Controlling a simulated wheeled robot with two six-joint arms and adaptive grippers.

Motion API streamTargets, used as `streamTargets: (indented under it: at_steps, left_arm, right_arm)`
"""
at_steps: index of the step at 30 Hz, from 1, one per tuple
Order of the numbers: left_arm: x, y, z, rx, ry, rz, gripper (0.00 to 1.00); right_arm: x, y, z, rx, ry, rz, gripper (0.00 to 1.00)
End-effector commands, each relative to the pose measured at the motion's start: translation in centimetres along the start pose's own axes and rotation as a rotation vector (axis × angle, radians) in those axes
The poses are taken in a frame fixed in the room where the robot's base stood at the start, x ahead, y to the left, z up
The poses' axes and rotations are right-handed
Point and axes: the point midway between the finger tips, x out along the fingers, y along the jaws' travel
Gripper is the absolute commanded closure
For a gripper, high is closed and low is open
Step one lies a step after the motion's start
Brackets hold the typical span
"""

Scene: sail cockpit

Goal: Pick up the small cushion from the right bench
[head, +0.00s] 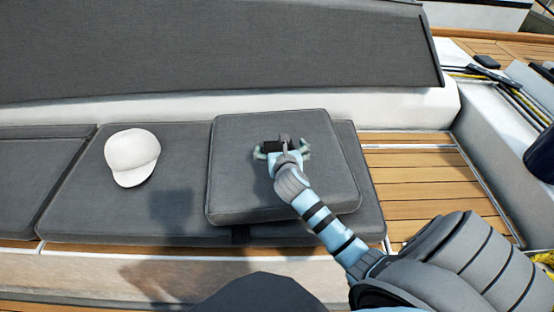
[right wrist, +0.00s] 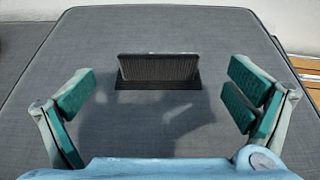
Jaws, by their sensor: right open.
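The small cushion (head: 235,170) is dark grey and square. It lies flat on top of the long bench padding, at the right end of the bench. A dark ribbed handle (right wrist: 158,67) stands up from the cushion's top, seen in the right wrist view. My right gripper (head: 282,150) is over the cushion's upper middle. In the right wrist view my right gripper (right wrist: 165,105) is open, its green-padded fingers spread wide on either side of the handle, with nothing between them touching. The cushion's surface (right wrist: 130,135) fills most of that view. My left gripper is not in view.
A white cap (head: 132,157) sits on the bench padding (head: 85,205) left of the cushion. A grey backrest (head: 210,50) rises behind. Bare wooden slats (head: 430,185) lie to the right, with ropes (head: 510,90) beyond.

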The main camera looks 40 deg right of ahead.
Motion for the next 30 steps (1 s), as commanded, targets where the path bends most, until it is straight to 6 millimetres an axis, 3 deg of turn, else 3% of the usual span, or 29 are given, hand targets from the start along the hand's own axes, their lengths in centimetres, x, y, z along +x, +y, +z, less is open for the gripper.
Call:
streamTargets:
  at_steps: [7,15,30]
  left_arm:
    - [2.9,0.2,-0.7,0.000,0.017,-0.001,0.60]
    - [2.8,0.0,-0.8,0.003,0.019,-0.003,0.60]
    - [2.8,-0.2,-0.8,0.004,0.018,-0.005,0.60]
  right_arm:
    - [4.6,0.2,0.0,0.001,-0.001,0.000,0.02]
    - [5.1,0.2,0.4,0.000,0.000,0.001,0.03]
    - [5.1,0.2,0.3,0.001,0.000,0.002,0.83]
